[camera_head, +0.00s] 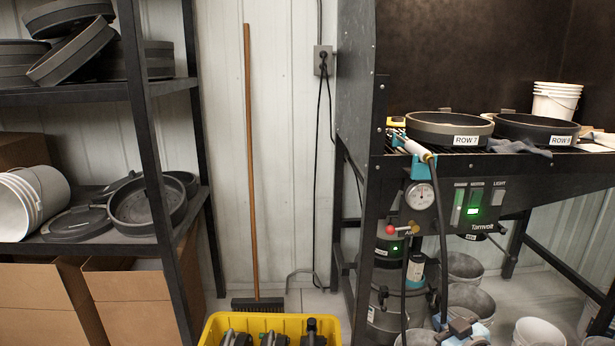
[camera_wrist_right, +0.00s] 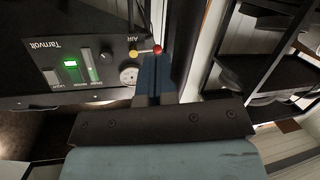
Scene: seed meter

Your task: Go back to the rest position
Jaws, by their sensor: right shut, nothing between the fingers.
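My right gripper (camera_head: 461,327) shows at the bottom of the head view, in front of the workbench's lower part. In the right wrist view its blue fingers (camera_wrist_right: 155,72) are together with nothing between them. The control panel (camera_wrist_right: 70,65) appears upside down in that view, and the red knob (camera_wrist_right: 157,49) lines up just past the fingertips. I cannot tell the exact gap between fingers and knob. My left gripper is not in view.
The dark bench (camera_head: 355,130) holds round pans (camera_head: 446,130) labelled ROW. A hose hangs in front of its panel (camera_head: 470,203). A yellow crate (camera_head: 212,330) stands on the floor, and buckets (camera_head: 538,333) stand below the bench. A black shelf (camera_head: 100,243) is at left.

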